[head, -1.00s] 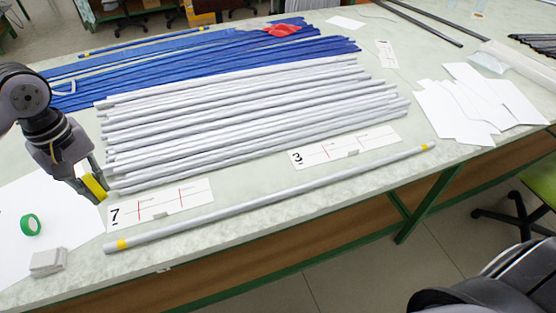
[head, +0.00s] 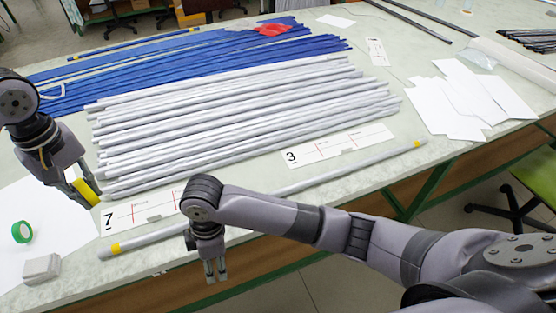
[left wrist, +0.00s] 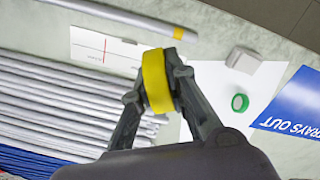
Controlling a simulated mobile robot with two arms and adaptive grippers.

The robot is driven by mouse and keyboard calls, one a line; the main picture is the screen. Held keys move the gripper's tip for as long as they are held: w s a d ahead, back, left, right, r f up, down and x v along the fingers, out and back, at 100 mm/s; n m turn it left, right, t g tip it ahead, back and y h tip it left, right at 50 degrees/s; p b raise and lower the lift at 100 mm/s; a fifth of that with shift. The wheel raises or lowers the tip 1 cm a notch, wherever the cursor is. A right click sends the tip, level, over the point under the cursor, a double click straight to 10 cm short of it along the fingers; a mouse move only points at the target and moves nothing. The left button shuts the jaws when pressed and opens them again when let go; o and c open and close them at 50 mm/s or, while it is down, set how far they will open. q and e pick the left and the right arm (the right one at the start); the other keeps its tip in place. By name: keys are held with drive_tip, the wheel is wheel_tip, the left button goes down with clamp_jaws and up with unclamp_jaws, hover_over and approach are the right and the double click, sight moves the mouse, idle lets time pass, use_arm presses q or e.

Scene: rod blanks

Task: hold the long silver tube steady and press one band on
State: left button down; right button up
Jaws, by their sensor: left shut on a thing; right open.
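A long silver tube (head: 345,171) lies alone along the table's front edge, with a yellow band near its left end (head: 115,248) and another near its right end (head: 416,144). My right arm hides part of its middle. In the left wrist view the tube (left wrist: 115,14) and one banded end show at the top. My left gripper (head: 86,190) is shut on a yellow ring (left wrist: 157,82), above the table and apart from the tube. My right gripper (head: 215,271) is open and empty, pointing down in front of the table's edge in the head view.
Several silver tubes (head: 240,115) and blue tubes (head: 190,62) lie behind. Cards marked 7 (head: 125,216) and 3 (head: 340,146) lie between them and the long tube. Green tape (head: 22,232) and a grey block (head: 41,269) are at left. White sheets (head: 470,100) lie at right.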

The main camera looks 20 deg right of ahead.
drive_tip(key=w+d+r+t+h, duration=0.1)
drive_tip(key=w+d+r, duration=0.35)
drive_tip(key=d, duration=0.35)
drive_tip(key=w+d+r, duration=0.3)
drive_tip(key=w+d, duration=0.3)
drive_tip(key=d, duration=0.2)
wheel_tip(320, 180, up, 3)
hover_over(278, 191)
drive_tip(key=shift+n, duration=0.3)
wheel_tip(278, 191, down, 11)
drive_tip(key=shift+f, duration=0.2)
clamp_jaws()
